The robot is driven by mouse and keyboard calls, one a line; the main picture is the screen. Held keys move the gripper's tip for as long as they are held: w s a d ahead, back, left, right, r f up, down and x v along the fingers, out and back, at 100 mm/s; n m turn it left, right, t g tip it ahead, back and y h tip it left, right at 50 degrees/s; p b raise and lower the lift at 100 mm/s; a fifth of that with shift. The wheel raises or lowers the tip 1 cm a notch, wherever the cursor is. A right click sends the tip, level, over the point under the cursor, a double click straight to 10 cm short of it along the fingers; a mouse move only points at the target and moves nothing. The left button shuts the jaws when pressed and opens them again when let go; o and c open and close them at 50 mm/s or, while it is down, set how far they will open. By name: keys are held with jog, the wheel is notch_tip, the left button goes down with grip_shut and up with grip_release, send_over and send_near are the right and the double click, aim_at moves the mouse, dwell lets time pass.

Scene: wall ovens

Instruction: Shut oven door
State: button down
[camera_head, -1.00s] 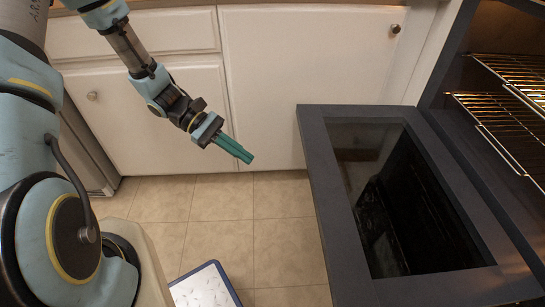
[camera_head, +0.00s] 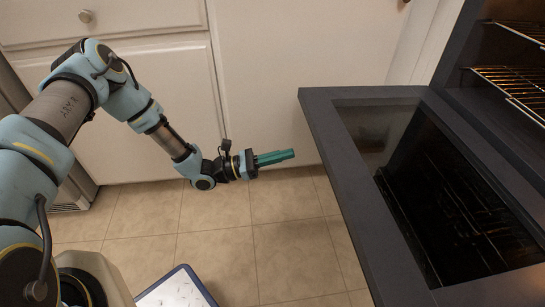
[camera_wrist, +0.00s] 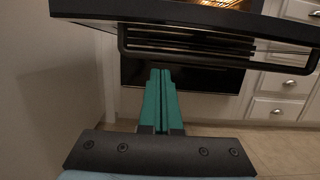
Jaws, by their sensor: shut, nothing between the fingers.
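The oven door (camera_head: 345,185) is open and lies flat, out from the oven; its dark frame and glass panel (camera_head: 455,200) face up in the head view. In the wrist view the door's front edge (camera_wrist: 190,14) crosses the top, with its dark handle bar (camera_wrist: 190,58) hanging below it. My gripper (camera_head: 291,154) is shut and empty, its green fingers side by side, pointing right at the door's left edge in the head view. A gap shows between them there. In the wrist view the fingertips (camera_wrist: 160,72) appear just below the handle; contact cannot be told.
The oven cavity with wire racks (camera_head: 515,88) is at the right. White cabinets (camera_head: 285,70) stand behind my arm. A blue-rimmed white mat or tray (camera_head: 178,291) lies on the tiled floor. Open floor (camera_head: 285,255) is left of the door. Drawers (camera_wrist: 284,84) show at the wrist view's right.

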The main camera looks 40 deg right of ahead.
jog(key=s+d+r, duration=0.3)
jog(key=d+r, duration=0.1)
jog(key=r, duration=0.1)
jog(key=shift+b, duration=0.3)
